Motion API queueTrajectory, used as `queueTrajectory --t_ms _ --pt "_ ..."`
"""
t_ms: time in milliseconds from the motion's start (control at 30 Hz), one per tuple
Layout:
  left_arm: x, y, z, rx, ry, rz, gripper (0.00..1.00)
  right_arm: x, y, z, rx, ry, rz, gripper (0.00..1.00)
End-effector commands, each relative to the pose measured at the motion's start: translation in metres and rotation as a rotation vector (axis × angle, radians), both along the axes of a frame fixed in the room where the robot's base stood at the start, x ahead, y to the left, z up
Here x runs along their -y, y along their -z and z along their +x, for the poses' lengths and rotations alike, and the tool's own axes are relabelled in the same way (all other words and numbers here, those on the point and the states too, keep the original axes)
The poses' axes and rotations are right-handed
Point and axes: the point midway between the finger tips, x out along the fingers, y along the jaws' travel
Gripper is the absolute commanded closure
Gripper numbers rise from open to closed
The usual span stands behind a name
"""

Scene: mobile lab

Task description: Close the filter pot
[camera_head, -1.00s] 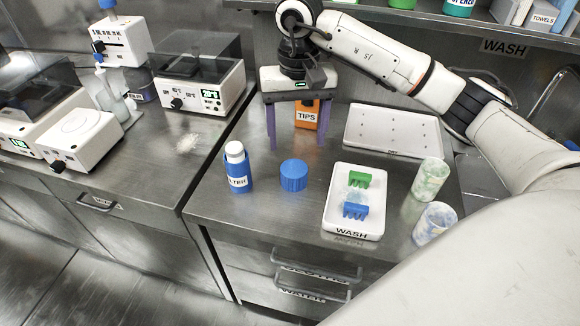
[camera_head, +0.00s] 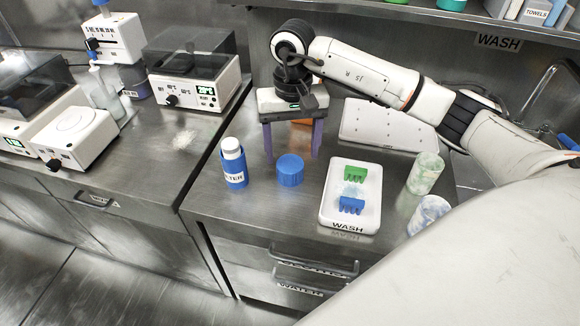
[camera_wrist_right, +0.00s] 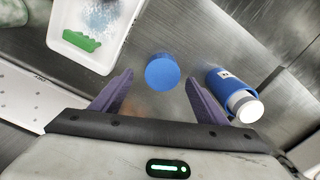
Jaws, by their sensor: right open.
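The filter pot (camera_head: 234,166) is a blue cup with a label and a white cylinder rising out of its top. It stands upright on the steel counter. A blue round lid (camera_head: 290,171) lies on the counter just right of it. My right gripper (camera_head: 292,156) is open and empty, with purple fingers pointing down above and behind the lid. In the right wrist view the lid (camera_wrist_right: 162,72) shows between and beyond the fingertips (camera_wrist_right: 160,85), and the pot (camera_wrist_right: 236,94) lies to the right, beside the right finger. My left gripper is not in view.
A white wash tray (camera_head: 326,209) holding a green and a blue rack is right of the lid. Two marbled cylinders (camera_head: 426,172) stand farther right. A white perforated board (camera_head: 385,128) lies behind. An orange box (camera_head: 302,121) is partly hidden behind my gripper. The counter's front edge is close.

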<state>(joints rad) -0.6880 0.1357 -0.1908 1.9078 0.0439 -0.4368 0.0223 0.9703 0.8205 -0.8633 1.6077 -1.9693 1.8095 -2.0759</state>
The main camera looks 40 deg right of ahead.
Motion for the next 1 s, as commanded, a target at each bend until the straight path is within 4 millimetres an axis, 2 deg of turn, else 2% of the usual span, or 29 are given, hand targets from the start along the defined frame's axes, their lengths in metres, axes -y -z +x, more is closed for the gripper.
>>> queueTrajectory --t_ms 133,400,800,1000 --pt "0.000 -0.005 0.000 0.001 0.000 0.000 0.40 -0.003 0.012 -0.002 -0.004 -0.001 0.001 0.32" --pt "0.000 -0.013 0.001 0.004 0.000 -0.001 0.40 -0.006 0.048 -0.002 -0.002 0.001 0.001 0.32" --pt "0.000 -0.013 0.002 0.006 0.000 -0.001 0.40 -0.006 0.052 -0.002 0.000 -0.001 0.000 0.32" --pt "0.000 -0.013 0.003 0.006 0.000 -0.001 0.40 -0.006 0.052 -0.002 0.000 0.000 0.000 0.66"
